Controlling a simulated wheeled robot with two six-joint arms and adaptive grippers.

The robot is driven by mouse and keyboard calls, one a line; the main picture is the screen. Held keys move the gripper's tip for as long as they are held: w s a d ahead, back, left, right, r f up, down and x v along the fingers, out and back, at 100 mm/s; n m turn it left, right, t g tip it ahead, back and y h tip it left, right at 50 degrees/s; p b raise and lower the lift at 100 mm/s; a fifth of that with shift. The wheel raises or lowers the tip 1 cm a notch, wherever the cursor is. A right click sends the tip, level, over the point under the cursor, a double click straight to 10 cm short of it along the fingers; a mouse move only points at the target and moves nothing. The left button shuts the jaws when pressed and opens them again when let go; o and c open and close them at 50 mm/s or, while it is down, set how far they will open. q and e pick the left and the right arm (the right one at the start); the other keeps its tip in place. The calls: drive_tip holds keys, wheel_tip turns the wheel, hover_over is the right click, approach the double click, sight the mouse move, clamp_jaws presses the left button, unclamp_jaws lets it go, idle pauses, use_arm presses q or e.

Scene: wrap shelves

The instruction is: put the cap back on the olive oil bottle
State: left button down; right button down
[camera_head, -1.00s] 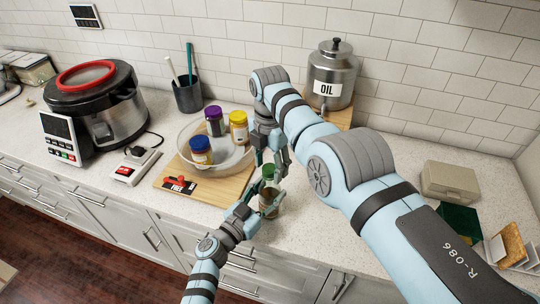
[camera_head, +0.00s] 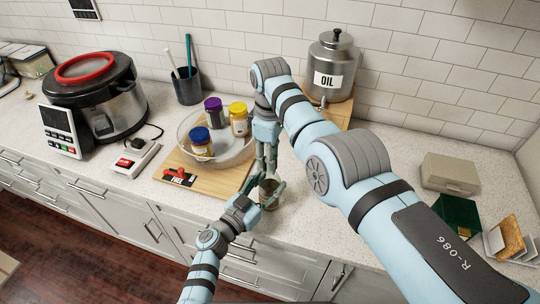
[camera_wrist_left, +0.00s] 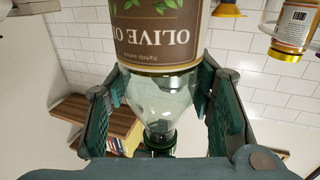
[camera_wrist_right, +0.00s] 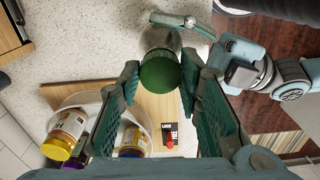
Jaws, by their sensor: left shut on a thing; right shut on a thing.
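The olive oil bottle (camera_head: 268,204) is upright near the counter's front edge, partly hidden by both grippers. In the left wrist view its brown label (camera_wrist_left: 160,35) appears upside down. My left gripper (camera_head: 268,188) is shut around the bottle's clear glass upper part, with a finger on each side. The green cap (camera_wrist_right: 160,70) is between the right gripper's fingertips (camera_wrist_right: 162,68), which are shut on it, with the bottle behind it. It also shows at the bottle's neck in the left wrist view (camera_wrist_left: 159,150). I cannot tell whether it is seated or tight. My right arm reaches down from above.
A glass bowl (camera_head: 184,128) with several lidded jars stands on a wooden board (camera_head: 212,186) left of the grippers. A steel oil dispenser (camera_head: 331,68) is behind my right arm. A cooker (camera_head: 125,105) stands at far left. Counter right of the bottle is mostly clear.

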drive_tip(key=m, duration=0.4)
drive_tip(key=shift+m, duration=0.4)
drive_tip(key=m, duration=0.6)
drive_tip(key=shift+m, duration=0.4)
drive_tip(key=c, duration=1.2)
unclamp_jaws()
drive_tip(key=shift+o, duration=0.2)
